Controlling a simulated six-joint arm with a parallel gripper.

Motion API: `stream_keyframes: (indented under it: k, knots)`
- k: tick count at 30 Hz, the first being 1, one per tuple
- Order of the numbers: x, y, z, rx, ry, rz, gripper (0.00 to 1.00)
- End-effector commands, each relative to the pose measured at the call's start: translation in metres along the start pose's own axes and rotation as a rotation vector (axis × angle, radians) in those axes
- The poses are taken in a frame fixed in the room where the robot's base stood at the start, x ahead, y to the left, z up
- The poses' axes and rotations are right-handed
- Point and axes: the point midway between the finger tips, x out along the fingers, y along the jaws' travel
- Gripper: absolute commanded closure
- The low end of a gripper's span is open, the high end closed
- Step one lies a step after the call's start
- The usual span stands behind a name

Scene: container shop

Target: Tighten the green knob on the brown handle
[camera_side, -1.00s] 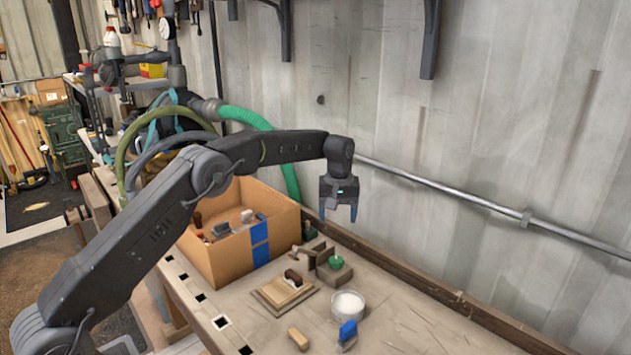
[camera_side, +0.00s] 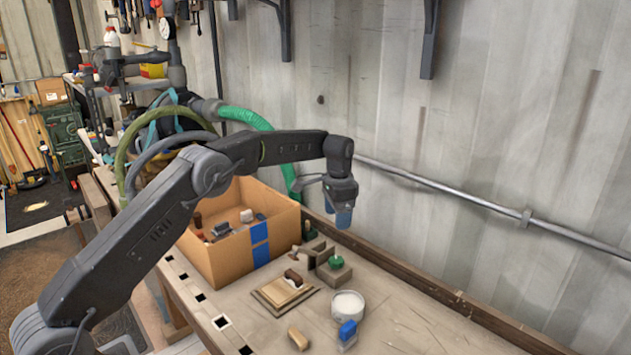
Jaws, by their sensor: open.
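The green knob (camera_side: 336,262) sits on a grey-brown block on the bench, right of the cardboard box. A brown handle (camera_side: 293,278) lies on a light wooden board just left of and in front of the knob. Whether the two are joined is not clear at this size. My gripper (camera_side: 341,221) points down with blue fingertips and hangs in the air above the knob, apart from it. It is open and holds nothing that I can see.
A cardboard box (camera_side: 222,262) with several tools stands at left. A white round tub (camera_side: 348,306), a blue-handled brush (camera_side: 348,333) and a small tan block (camera_side: 298,338) lie toward the front. The corrugated wall is close behind. The bench at front right is clear.

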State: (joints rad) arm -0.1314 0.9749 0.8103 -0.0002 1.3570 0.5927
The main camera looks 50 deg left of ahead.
Motion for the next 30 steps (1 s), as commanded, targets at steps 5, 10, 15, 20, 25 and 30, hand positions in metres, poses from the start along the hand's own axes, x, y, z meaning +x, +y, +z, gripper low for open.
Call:
stream_keyframes:
  k: [5, 10, 15, 20, 25, 30]
  knots:
    - [0.0000, -0.0004, 0.0001, 0.220, 0.000, 0.000, 0.31]
    - [0.0000, -0.0006, 0.0002, 0.429, 0.000, 0.000, 0.31]
    - [0.0000, -0.0008, 0.0002, 0.639, 0.000, 0.000, 0.31]
    - [0.0000, -0.0010, 0.0003, 0.837, 0.000, 0.000, 0.31]
    - [-0.0001, -0.0012, 0.0003, 1.047, 0.000, 0.000, 0.31]
    - [-0.0001, -0.0014, 0.0004, 1.258, 0.000, 0.000, 0.31]
